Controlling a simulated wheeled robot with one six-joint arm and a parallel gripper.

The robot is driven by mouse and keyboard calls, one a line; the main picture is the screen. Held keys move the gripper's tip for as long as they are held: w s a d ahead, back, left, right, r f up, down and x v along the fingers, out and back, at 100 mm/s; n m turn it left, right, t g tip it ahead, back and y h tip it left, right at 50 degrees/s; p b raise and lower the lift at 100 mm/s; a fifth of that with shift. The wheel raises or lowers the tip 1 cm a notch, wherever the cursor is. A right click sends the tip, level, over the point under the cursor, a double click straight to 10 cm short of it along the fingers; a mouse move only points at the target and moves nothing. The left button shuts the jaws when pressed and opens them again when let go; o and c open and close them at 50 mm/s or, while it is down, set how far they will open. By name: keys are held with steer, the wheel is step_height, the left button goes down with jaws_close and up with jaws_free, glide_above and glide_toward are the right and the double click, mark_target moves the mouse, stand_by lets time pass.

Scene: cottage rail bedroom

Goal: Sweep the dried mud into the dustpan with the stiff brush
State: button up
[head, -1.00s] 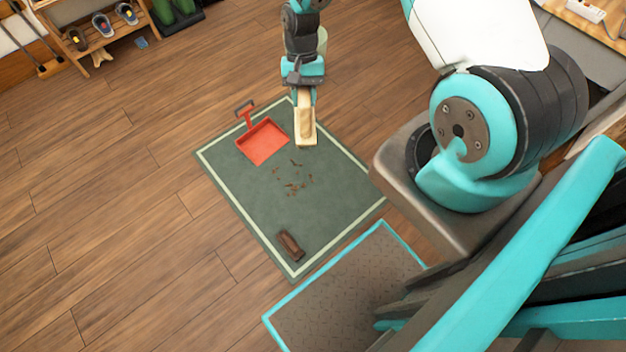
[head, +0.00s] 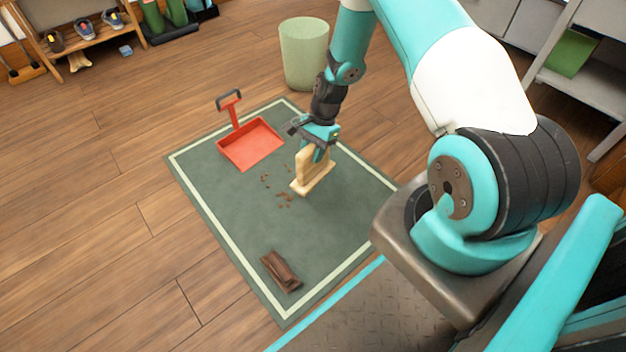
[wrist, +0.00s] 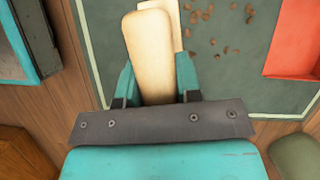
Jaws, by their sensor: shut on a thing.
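My gripper (head: 318,148) is shut on the upright handle of the stiff brush (head: 310,178), a pale wooden brush with a flat head. The brush head is low at the mat; I cannot tell if it touches. The handle fills the middle of the wrist view (wrist: 152,55), between my fingers (wrist: 158,88). The dried mud (head: 284,200) lies as small brown crumbs just left of the brush, and shows in the wrist view (wrist: 210,25). The red dustpan (head: 250,148) lies beyond the crumbs, its dark-tipped handle pointing away; part of it shows in the wrist view (wrist: 296,45).
Everything lies on a green mat (head: 225,215) with a pale border. A dark brown block-like object (head: 281,271) lies at its near end. A pale green bin (head: 304,55) stands behind the mat. A shoe rack (head: 90,38) is at the back left. Wooden floor on the left is clear.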

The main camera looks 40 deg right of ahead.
mark_target(313, 175)
steer(key=shift+m, duration=0.4)
steer(key=f, duration=0.1)
steer(key=f+b, duration=0.1)
steer(key=f, duration=0.1)
steer(key=f+b, duration=0.1)
steer(key=shift+w+d+f, duration=0.1)
steer(key=shift+d+f, duration=0.05)
steer(key=shift+d, duration=0.1)
step_height(313, 175, down, 7)
steer(key=b, duration=0.7)
steer(key=shift+r, duration=0.3)
